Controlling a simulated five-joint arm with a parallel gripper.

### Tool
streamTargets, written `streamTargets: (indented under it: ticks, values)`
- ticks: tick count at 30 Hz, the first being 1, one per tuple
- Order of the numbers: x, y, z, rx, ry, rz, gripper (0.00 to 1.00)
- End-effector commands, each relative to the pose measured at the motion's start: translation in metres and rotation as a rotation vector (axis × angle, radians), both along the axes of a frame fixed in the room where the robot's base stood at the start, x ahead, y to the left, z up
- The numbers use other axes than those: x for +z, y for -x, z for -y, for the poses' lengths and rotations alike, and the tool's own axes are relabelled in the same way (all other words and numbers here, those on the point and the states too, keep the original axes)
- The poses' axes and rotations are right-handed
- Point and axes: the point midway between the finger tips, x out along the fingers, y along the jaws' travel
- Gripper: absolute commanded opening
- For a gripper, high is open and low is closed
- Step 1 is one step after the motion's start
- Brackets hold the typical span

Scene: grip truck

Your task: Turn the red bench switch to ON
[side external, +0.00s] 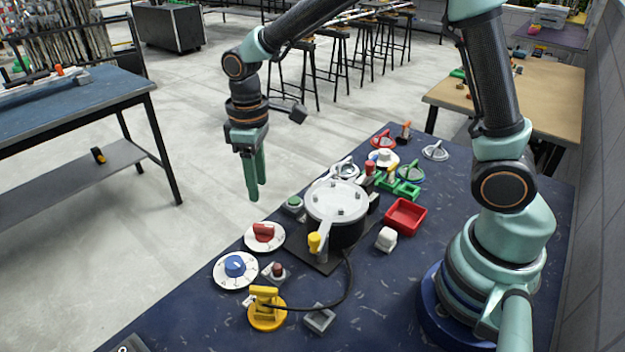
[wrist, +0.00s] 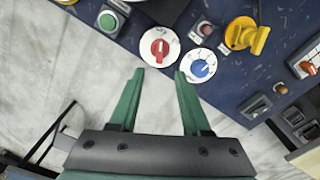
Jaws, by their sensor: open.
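A red knob on a round white dial (side external: 263,236) sits near the left edge of the dark blue bench. The red knob (wrist: 159,49) also shows in the wrist view, just beyond my fingertips; its markings are too small to read. My gripper (side external: 255,192) points down, open and empty, raised above and behind the red knob in the side view. In the wrist view its green fingers (wrist: 160,74) stand apart, with nothing between them but floor and the dial's near edge. The gripper is not touching the knob.
A blue knob on a white dial (side external: 235,267) sits close beside the red one. Nearby are a green button (side external: 293,203), a dark red button (side external: 277,271), a yellow switch (side external: 266,306) with a cable, and a lidded pot (side external: 336,205). A red tray (side external: 405,216) stands farther right.

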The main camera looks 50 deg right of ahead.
Motion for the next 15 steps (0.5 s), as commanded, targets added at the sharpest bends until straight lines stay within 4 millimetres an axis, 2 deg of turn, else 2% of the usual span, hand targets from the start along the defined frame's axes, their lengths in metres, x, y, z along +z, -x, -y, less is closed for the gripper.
streamTargets:
  ticks: [9,15]
  values:
    - [-0.062,0.002,0.001,-0.002,0.002,-0.007,0.47]
    - [-0.091,0.001,0.001,-0.002,0.001,-0.003,0.47]
